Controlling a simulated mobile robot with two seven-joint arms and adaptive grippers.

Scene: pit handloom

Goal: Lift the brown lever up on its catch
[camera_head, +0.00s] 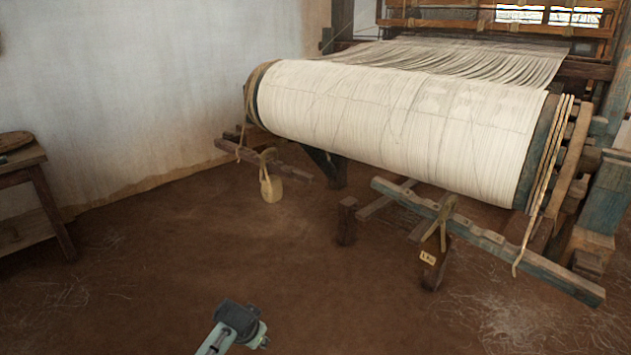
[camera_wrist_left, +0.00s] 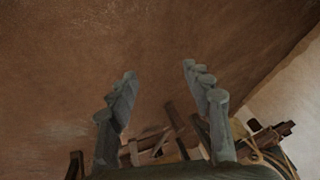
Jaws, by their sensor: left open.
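The brown lever (camera_head: 290,170) is a dark reddish-brown bar at the left end of the big cloth-wound beam (camera_head: 400,115), near the wall. It slopes down to the right, low over the floor, and a pale weight (camera_head: 271,187) hangs from it by a loop. The catch cannot be made out. My left gripper (camera_head: 240,322) is low in the foreground, well short of the lever and apart from it. In the left wrist view my left gripper (camera_wrist_left: 159,72) has its fingers wide apart with nothing between them. My right gripper is not in view.
A blue-grey lever (camera_head: 490,240) with a rope and a tagged wooden block (camera_head: 433,265) crosses the right front. A short wooden post (camera_head: 346,220) stands between the levers. A wooden table (camera_head: 20,165) is at the far left. The brown floor (camera_head: 170,250) in between is clear.

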